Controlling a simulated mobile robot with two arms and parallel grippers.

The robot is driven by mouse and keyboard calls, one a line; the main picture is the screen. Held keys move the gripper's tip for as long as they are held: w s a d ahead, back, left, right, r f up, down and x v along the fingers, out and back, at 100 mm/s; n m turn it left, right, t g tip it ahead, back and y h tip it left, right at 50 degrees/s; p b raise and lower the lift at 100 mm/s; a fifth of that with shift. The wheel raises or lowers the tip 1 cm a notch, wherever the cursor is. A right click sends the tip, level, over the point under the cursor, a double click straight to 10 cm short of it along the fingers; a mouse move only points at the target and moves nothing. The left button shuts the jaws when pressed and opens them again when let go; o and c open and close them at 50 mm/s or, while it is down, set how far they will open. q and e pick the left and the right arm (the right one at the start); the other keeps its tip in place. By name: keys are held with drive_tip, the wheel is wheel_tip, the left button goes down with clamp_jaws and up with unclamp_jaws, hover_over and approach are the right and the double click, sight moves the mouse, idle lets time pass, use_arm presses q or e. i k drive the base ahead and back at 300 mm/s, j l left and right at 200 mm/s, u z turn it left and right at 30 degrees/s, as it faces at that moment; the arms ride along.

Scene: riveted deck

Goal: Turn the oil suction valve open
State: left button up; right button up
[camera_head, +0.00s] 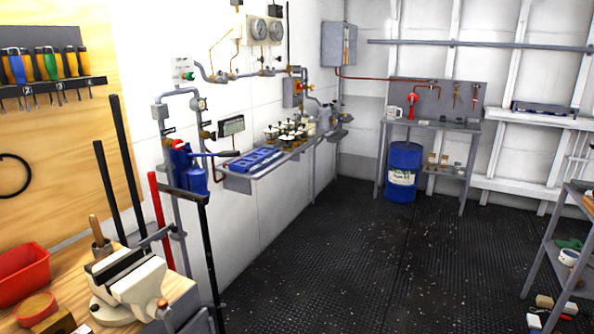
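No label that I can read marks the oil suction valve, so I cannot tell which fitting it is. A blue pump-like unit (191,172) with a red part on top stands on the pipework at the left wall. A red fitting (298,88) sits on the wall pipes further along. Another red fitting (412,103) hangs from a copper pipe above a blue oil drum (403,174) at the back. Whether any of them is open or closed is too small to tell. Neither of my grippers is in view.
A wooden bench with a white vise (128,284) and a red bin (22,272) fills the lower left. A wall shelf (262,178) carries a blue tray and several small jars. A grey rack (548,262) stands at right. The dark floor (375,270) between is mostly clear.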

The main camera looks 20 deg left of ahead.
sight(177, 144)
drive_tip(key=i+u, duration=0.45)
drive_tip(key=i+l+u, duration=0.2)
drive_tip(key=i+u, duration=0.25)
drive_tip(key=i+l+u, duration=0.3)
drive_tip(key=u, duration=0.2)
